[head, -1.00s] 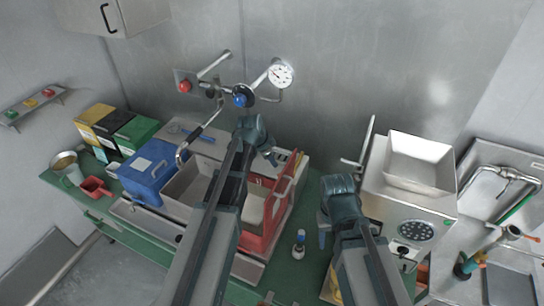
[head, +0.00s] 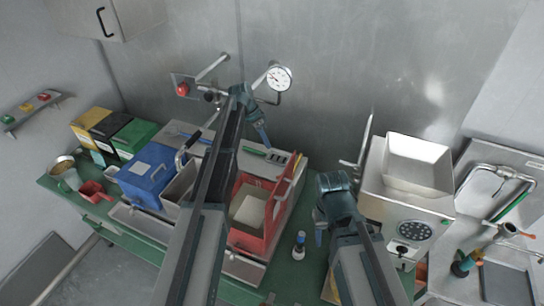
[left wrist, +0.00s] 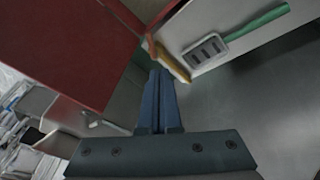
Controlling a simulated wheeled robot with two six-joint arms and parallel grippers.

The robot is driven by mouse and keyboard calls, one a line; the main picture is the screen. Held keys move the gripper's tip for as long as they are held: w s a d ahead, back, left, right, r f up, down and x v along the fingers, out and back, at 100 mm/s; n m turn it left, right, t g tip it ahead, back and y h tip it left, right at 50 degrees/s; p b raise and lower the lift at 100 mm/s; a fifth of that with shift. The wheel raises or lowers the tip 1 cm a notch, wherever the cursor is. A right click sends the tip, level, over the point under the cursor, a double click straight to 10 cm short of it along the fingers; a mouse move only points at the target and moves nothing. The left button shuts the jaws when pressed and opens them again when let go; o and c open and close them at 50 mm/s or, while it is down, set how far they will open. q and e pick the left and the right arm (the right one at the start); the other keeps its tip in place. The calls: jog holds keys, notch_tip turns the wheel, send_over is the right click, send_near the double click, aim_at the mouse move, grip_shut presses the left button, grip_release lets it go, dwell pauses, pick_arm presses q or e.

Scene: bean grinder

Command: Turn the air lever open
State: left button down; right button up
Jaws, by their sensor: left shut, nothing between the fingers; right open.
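The pipe and valve assembly on the back wall has a red knob (head: 183,89) and a round dial gauge (head: 279,78). A bent lever-like bar (head: 181,158), black and silver, hangs below the pipes left of my arm; I cannot tell for sure that it is the air lever. My left wrist covers the middle of the pipework. My left gripper (head: 265,142) is shut and empty, pointing down below the gauge; its closed blue fingers also show in the left wrist view (left wrist: 161,72). My right gripper (head: 319,238) is low, between the red box and the grinder.
A red box (head: 245,238) and a blue box (head: 148,178) stand on the green bench. The grey shelf behind carries a small slotted tray (left wrist: 206,48) and a green stick (left wrist: 257,22). The white grinder (head: 400,205) stands right. A small bottle (head: 299,247) stands on the bench.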

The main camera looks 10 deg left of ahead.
pick_arm(q)
jog(key=b, duration=0.9)
send_over(279, 177)
jog(key=w+a, duration=0.3)
notch_tip(279, 177, down, 10)
jog(key=r, duration=0.1)
jog(key=d+f+b, duration=0.1)
jog(key=s+d+f+b, duration=0.1)
jog(key=f+b, duration=0.1)
jog(key=shift+s+f, duration=0.15)
jog(key=shift+f, duration=0.1)
jog(key=shift+s+d+n+t, duration=0.35)
jog(key=shift+s+n, duration=0.15)
jog(key=shift+n, duration=0.6)
jog(key=shift+s+d+n+t, duration=0.25)
jog(key=shift+s+n, duration=0.05)
jog(key=shift+n, duration=0.4)
jog(key=n, duration=0.1)
jog(key=d+n, duration=0.1)
jog(key=shift+s+d+n+t+y, duration=0.15)
jog(key=shift+s+n+t+y, duration=0.15)
jog(key=shift+s+t+y, duration=0.1)
jog(key=shift+s+d, duration=0.1)
jog(key=shift+d, duration=0.05)
